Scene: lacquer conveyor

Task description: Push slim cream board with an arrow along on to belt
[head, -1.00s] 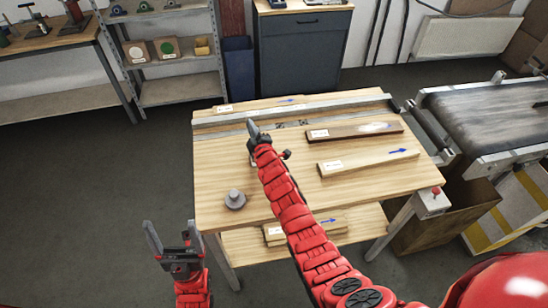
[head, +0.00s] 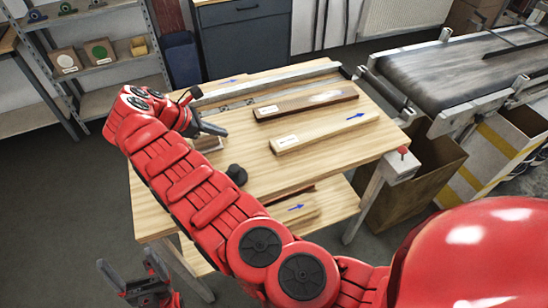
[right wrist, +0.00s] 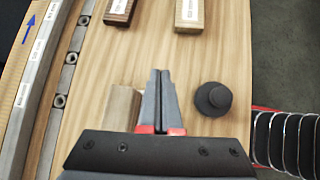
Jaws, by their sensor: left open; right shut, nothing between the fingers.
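A slim cream board (head: 322,134) lies on the workbench top, with a white label at its left end and a blue arrow near its right end. Its labelled end shows at the top of the right wrist view (right wrist: 190,14). My right gripper (head: 222,131) is shut and empty, low over the bench left of the board and apart from it. It also shows in the right wrist view (right wrist: 165,78). The belt (head: 455,75) is at the right, beyond the bench's right edge. My left gripper (head: 138,283) is open and empty, low at the bench's front left.
A dark brown board (head: 306,104) lies behind the cream one. A metal rail (head: 270,83) runs along the back. A wooden block (right wrist: 122,104) and a dark knob (right wrist: 212,98) flank my right gripper. Another arrowed board (head: 300,209) is on the lower shelf.

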